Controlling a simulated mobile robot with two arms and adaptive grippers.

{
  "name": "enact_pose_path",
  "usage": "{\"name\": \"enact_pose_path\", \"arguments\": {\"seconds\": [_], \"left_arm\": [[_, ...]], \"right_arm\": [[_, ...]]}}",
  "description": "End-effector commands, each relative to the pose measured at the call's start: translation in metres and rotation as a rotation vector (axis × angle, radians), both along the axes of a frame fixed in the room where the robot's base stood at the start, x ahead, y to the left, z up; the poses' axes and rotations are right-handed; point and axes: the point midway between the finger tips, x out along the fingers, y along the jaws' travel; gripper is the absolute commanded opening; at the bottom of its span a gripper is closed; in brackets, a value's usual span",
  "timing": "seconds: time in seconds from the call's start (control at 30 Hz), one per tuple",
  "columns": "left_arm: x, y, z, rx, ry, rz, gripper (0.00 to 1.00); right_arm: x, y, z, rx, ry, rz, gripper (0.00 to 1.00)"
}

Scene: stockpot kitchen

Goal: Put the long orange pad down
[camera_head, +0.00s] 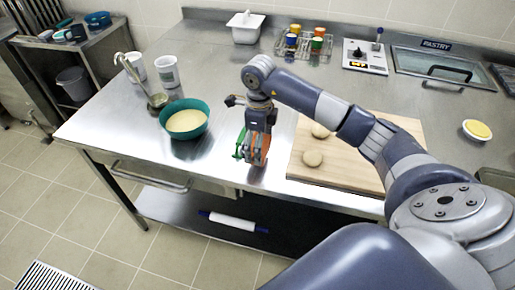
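My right gripper (252,157) points down over the front part of the steel table, between the teal bowl and the wooden board. The long orange pad (264,148) shows as a narrow orange strip at its fingers, mostly hidden by them. The gripper appears shut on it. A small green piece (239,148) shows at the left side of the fingers; I cannot tell what it is. Whether the pad touches the table is not clear. My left gripper is not in view.
A teal bowl (186,124) of pale contents stands left of the gripper. A wooden board (345,174) with two dough rounds lies to the right. White cups (167,71) and a ladle (156,99) stand farther left. The steel table (226,75) is clear behind the gripper.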

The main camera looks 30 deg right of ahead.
Motion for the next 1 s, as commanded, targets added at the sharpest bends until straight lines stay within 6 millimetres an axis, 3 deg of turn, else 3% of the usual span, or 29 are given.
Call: {"name": "enact_pose_path", "arguments": {"seconds": [0.1,0.33,0.67,0.7,0.73,1.0], "left_arm": [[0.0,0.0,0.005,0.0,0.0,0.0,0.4],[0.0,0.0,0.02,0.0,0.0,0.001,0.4],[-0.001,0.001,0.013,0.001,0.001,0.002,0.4],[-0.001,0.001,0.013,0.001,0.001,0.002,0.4],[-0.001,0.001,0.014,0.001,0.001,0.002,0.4],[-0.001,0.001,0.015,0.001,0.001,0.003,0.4]], "right_arm": [[0.005,0.001,-0.002,0.0,0.004,0.0,0.65],[0.004,0.001,-0.034,0.001,0.002,0.0,0.65],[0.005,0.0,-0.04,-0.001,-0.001,0.0,0.65],[0.005,0.0,-0.04,-0.001,-0.001,0.0,0.93],[0.005,0.0,-0.039,-0.001,-0.001,0.0,1.0],[0.005,0.0,-0.039,0.0,0.0,0.0,1.0]]}}
